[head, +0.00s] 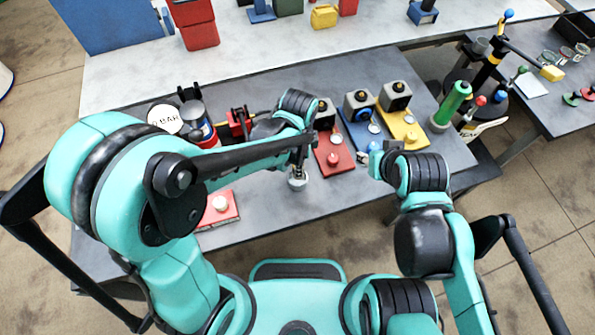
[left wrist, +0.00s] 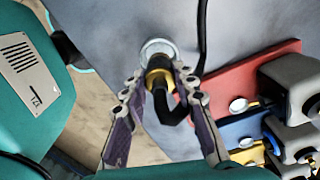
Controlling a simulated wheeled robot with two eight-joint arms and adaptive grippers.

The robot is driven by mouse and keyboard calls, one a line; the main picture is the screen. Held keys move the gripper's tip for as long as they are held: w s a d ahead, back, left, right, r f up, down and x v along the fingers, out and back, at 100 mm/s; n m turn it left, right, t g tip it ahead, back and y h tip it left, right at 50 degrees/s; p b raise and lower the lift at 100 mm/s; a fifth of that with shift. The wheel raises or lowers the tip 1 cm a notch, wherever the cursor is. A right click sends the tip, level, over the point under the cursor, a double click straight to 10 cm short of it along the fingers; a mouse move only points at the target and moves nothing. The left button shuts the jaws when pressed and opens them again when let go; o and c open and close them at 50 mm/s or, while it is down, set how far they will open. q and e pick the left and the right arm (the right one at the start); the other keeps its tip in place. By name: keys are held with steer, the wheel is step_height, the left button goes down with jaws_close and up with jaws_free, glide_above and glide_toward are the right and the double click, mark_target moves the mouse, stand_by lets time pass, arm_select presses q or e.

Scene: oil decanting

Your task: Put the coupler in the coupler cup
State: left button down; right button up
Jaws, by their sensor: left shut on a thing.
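The coupler (left wrist: 160,78), a brass collar with a black elbow, sits between the fingers of my left gripper (left wrist: 159,90), which is shut on it. In the head view my left gripper (head: 299,163) points down over the small grey coupler cup (head: 298,181). In the left wrist view the cup's pale round rim (left wrist: 157,48) shows right at the coupler's far end. I cannot tell whether the coupler is inside the cup or just above it. My right gripper (head: 377,165) is by the table's right part, its fingers too unclear to read.
Red (head: 334,153), blue (head: 362,132) and yellow (head: 403,128) stations stand right of the cup. A red block with a pale knob (head: 220,207) lies front left. A green bottle (head: 452,103) stands at the right. A black hose (left wrist: 202,35) runs near the coupler.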

arm_select(q)
steer(key=shift+f+b, duration=0.7)
steer(key=shift+f, duration=1.35)
steer(key=shift+f, duration=0.1)
steer(key=c, duration=1.2)
jaws_free()
